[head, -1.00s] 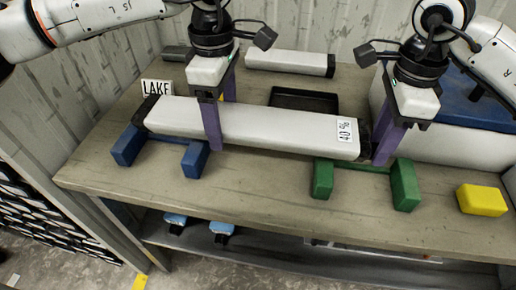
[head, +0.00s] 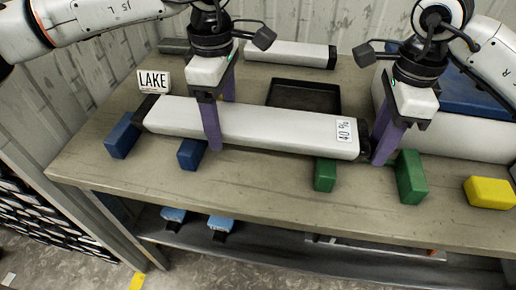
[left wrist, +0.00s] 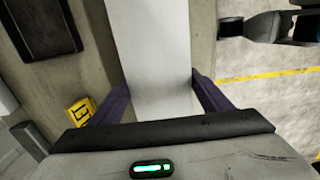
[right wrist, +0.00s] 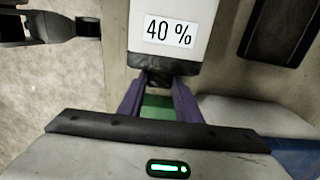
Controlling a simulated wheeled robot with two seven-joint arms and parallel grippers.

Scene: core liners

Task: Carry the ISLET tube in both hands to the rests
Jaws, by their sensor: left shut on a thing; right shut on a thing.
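A long white tube (head: 275,126) with black end caps and a "40 %" label lies level across the middle of the head view. No ISLET name is readable on it. My left gripper (head: 217,130) is shut around its body, left of the middle; the tube also fills the left wrist view (left wrist: 157,60). My right gripper (head: 382,150) is shut on it at the right end cap (right wrist: 158,76). Blue rest blocks (head: 122,136) and green rest blocks (head: 411,177) show at the tube's near side. The tube hides the bars between them. I cannot tell whether it touches the rests.
A "LAKE" card (head: 154,81) stands behind the tube's left end. A dark tray (head: 303,108) and another white tube (head: 288,53) lie behind. A blue-topped white box (head: 470,133) is at right, beside a yellow block (head: 490,193).

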